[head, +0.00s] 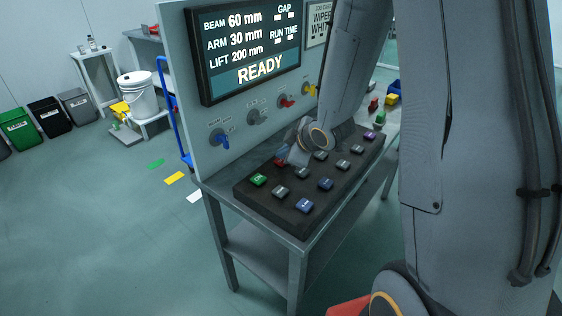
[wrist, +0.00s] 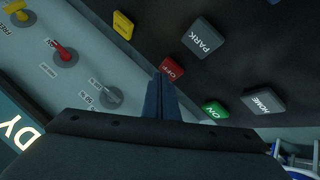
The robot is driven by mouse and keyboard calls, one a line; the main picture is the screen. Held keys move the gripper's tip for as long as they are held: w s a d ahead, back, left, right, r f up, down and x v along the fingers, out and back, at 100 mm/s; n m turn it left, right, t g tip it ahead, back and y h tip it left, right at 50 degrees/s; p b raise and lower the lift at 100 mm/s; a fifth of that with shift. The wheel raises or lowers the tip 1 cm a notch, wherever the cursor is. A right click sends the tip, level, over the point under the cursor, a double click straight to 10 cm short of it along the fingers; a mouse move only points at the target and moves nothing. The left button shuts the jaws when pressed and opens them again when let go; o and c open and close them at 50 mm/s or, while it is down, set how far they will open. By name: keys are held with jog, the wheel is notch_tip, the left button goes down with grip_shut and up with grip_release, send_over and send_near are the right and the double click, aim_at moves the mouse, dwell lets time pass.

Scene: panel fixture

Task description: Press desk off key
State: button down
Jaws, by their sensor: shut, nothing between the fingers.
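The red OFF key (wrist: 172,69) is on the dark key desk (head: 250,197), between the yellow key and the green ON key. In the wrist view it lies just past the fingertips of my gripper (wrist: 160,80), slightly to their right. My gripper is shut and empty, its fingers together and pointing at the desk. I cannot tell whether the tips touch the key. In the head view the red key (head: 279,162) is partly hidden by my gripper (head: 285,158), which is low over the far left part of the desk.
The green ON key (wrist: 215,108), grey PARK key (wrist: 203,38), grey HOME key (wrist: 264,101) and yellow key (wrist: 123,25) surround the red one. The upright panel (head: 190,90) with a READY screen (head: 250,50) and knobs (head: 218,138) rises behind the desk.

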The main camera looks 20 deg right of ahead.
jog(key=shift+f+b, duration=0.3)
jog(key=shift+f, duration=0.2)
dwell(0.7)
jog(key=shift+r, duration=0.1)
jog(key=shift+r+p, duration=0.8)
jog(key=shift+p, duration=0.05)
notch_tip(320, 180, up, 5)
jog(key=p, duration=0.4)
jog(key=shift+p, duration=0.35)
dwell(0.5)
